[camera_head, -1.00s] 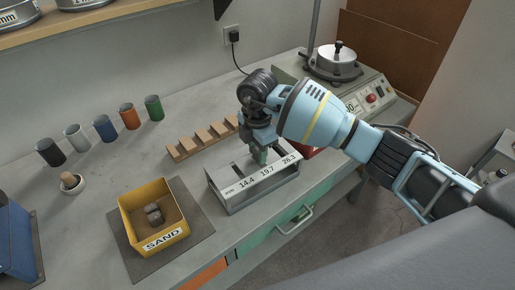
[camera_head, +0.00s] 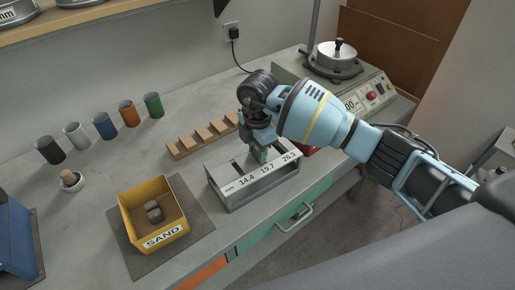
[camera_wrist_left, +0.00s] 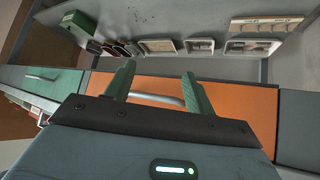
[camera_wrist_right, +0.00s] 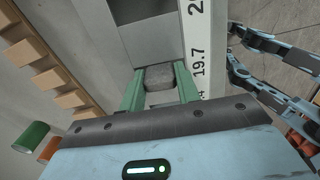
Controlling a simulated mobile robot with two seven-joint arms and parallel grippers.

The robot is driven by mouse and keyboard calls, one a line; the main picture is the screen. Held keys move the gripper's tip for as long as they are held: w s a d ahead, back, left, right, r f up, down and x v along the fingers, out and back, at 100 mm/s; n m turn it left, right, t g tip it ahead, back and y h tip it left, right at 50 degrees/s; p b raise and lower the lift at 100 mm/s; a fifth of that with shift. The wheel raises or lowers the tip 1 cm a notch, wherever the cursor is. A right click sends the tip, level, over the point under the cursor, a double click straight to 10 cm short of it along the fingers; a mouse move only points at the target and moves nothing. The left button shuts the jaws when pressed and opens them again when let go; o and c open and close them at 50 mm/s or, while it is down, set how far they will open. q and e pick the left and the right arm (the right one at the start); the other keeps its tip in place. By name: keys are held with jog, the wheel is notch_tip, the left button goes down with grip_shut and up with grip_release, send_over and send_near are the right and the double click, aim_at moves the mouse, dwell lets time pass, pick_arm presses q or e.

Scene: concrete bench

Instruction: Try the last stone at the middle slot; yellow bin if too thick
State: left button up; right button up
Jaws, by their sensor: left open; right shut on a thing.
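A grey slot gauge (camera_head: 232,199) with a white label reading 14.4, 19.7 and 26.3 stands near the bench's front edge. My right gripper (camera_head: 260,156) is over the gauge, around its middle. In the right wrist view that gripper (camera_wrist_right: 158,82) is shut on a grey stone (camera_wrist_right: 158,78), beside the 19.7 mark. I cannot tell whether the stone is in the slot or just above it. The yellow bin (camera_head: 129,219), marked SAND, stands to the left with grey stones in it. My left gripper (camera_wrist_left: 158,85) is open and empty in the left wrist view.
A notched wooden rack (camera_head: 201,138) lies behind the gauge, with a red container (camera_head: 308,151) to its right. Several coloured cups (camera_head: 104,126) and a small mortar (camera_head: 71,181) stand at the left. A machine (camera_head: 340,75) stands at the back right.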

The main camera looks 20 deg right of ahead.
jog(key=o, duration=1.1)
jog(key=shift+c, duration=0.2)
jog(key=shift+r, duration=0.1)
notch_tip(320, 180, up, 8)
jog(key=shift+f, duration=0.2)
dwell(0.4)
